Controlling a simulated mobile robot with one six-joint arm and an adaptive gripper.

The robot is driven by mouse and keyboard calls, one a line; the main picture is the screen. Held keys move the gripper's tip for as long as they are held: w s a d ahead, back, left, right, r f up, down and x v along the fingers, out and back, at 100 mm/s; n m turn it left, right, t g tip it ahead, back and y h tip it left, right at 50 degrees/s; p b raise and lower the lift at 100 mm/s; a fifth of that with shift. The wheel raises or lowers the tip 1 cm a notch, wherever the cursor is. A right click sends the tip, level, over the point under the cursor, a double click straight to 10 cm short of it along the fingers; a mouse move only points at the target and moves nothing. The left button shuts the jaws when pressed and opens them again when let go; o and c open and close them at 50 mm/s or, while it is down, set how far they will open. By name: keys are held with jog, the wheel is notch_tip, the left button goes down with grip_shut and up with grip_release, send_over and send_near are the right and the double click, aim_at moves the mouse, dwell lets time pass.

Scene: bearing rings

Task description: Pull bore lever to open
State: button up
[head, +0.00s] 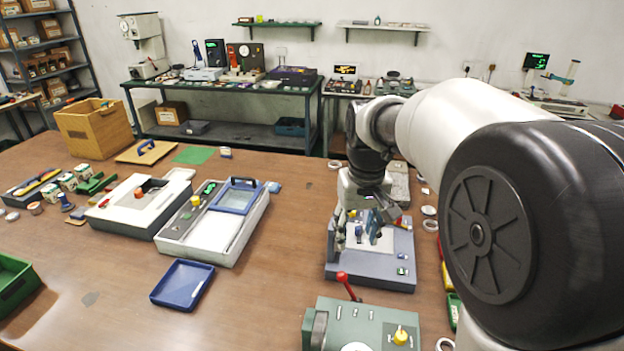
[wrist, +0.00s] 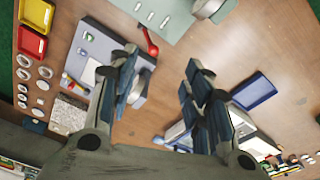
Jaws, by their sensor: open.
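A red-handled lever (head: 347,285) stands up at the back left of a green-grey device (head: 368,322) at the front. In the wrist view the red lever (wrist: 151,44) is beyond my fingertips, beside the green-grey device (wrist: 165,12). No label names it the bore lever. My gripper (head: 364,232) is above the blue-grey machine (head: 392,252), pointing down. In the wrist view my gripper (wrist: 162,66) is open and empty, fingers wide apart, with bare table between them. The left finger hides part of the blue-grey machine (wrist: 95,43).
A yellow knob (head: 400,335) is on the green-grey device. Left are a blue tray (head: 182,285), a white case with blue-framed lid (head: 220,235) and another boxy device (head: 140,205). Several rings and bins line the right side. Table around the blue tray is clear.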

jog(key=g+p, duration=0.1)
jog(key=p, duration=0.3)
send_over(342, 272)
notch_tip(342, 272, down, 7)
notch_tip(342, 272, down, 18)
jog(key=b, duration=0.4)
jog(key=shift+s+r, duration=0.15)
jog(key=shift+r, duration=0.05)
grip_shut()
